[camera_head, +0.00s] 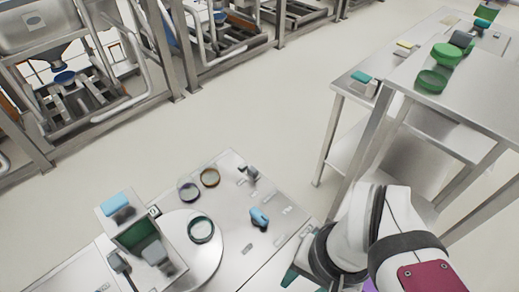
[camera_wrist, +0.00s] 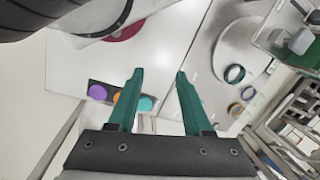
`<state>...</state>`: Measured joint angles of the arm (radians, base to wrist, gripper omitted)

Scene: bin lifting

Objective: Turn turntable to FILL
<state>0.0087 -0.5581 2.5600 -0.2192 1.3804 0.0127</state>
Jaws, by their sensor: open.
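The turntable (camera_head: 207,264) is a pale round plate on a steel table at the bottom of the head view. A dark green ring (camera_head: 201,230) and an open metal bin (camera_head: 172,246) with green inside stand on or over it. The turntable (camera_wrist: 232,38) also shows at upper right in the wrist view, with the ring (camera_wrist: 235,73) near its edge. My gripper (camera_wrist: 159,74) has two green fingers, spread apart and empty, with the turntable beyond them to the right. In the head view only a green part of it shows at the bottom. I cannot read any FILL mark.
A blue handle (camera_head: 259,217) and a dark knob (camera_head: 252,172) stand on the steel table, beside an amber ring (camera_head: 209,177) and a dark ring (camera_head: 189,191). Purple (camera_wrist: 97,92) and orange round pieces lie near my fingers. A side table (camera_head: 470,105) stands at right.

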